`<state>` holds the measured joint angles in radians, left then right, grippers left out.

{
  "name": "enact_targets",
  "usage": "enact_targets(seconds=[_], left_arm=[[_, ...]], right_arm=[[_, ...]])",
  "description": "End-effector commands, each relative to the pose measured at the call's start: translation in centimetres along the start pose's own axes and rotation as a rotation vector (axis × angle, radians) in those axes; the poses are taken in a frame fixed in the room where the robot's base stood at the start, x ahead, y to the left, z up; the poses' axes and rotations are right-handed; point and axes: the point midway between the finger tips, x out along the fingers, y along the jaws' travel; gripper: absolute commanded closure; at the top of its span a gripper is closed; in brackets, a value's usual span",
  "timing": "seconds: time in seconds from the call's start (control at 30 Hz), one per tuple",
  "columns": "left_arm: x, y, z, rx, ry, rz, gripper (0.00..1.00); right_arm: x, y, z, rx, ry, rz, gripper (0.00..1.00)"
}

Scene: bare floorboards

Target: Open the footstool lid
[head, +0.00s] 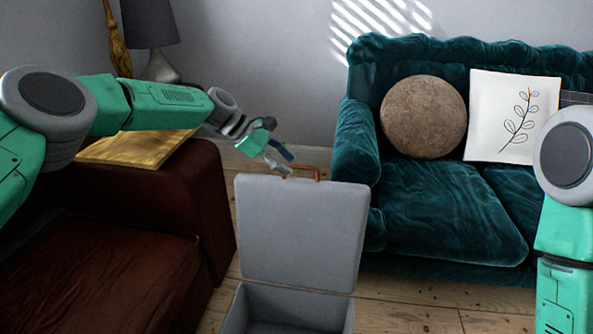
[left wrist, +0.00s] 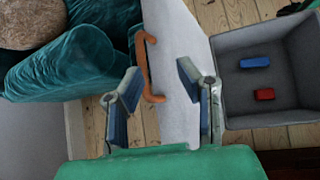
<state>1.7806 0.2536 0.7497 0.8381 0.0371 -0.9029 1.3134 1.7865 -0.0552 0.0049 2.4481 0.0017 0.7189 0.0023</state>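The grey footstool lid (head: 302,235) stands raised, almost upright, at the back of the grey footstool box (head: 290,311). An orange handle (head: 317,173) is on the lid's top edge; it also shows in the left wrist view (left wrist: 143,68). My left gripper (head: 282,163) is at the lid's top edge, beside the handle. In the left wrist view its two blue-padded fingers (left wrist: 160,80) are spread apart, with the lid (left wrist: 180,45) and handle beyond them and nothing gripped. My right gripper is out of view; only the right arm shows.
A blue block (left wrist: 255,62) and a red block (left wrist: 265,95) lie inside the box. A teal sofa (head: 450,210) with cushions stands behind right of the lid. A dark red leather seat (head: 110,270) is close on the left. Bare floorboards (head: 440,310) show at front right.

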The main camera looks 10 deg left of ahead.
Motion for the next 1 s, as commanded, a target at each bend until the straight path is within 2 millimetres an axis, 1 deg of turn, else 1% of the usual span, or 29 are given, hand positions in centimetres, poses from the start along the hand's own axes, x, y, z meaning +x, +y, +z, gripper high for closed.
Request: enact_targets(seconds=[0.03, 0.2, 0.3, 0.43, 0.57, 0.83, 0.87, 0.93, 0.97, 1.0], left_arm=[[-1.4, 0.1, 0.0, 0.000, 0.000, 0.003, 0.69], [-4.7, 0.1, -0.1, -0.001, 0.001, 0.004, 0.69], [-6.2, 0.2, -0.1, -0.001, -0.001, 0.003, 0.69], [-7.2, 0.1, -0.2, -0.002, -0.001, 0.003, 0.69], [-7.5, 0.1, -0.1, -0.002, -0.001, 0.002, 0.69], [-7.4, 0.0, -0.2, 0.001, 0.001, 0.000, 0.69], [-7.1, -0.1, -0.2, 0.005, 0.004, -0.002, 0.69], [-6.0, -0.9, -0.4, 0.025, 0.018, -0.013, 0.69], [-5.3, -1.4, -0.5, 0.040, 0.028, -0.020, 0.69], [-4.2, -2.3, -0.8, 0.064, 0.045, -0.030, 0.69]], right_arm=[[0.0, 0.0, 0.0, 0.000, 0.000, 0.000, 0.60], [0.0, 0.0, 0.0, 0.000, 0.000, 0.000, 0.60], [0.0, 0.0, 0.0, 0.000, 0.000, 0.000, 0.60], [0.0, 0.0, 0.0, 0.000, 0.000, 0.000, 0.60], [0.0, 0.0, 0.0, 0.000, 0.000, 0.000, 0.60], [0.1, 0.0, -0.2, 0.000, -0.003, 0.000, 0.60], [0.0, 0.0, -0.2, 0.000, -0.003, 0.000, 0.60], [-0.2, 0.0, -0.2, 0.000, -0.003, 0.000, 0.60], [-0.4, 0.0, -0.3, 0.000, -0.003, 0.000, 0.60], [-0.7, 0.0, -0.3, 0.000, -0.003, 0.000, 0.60]])
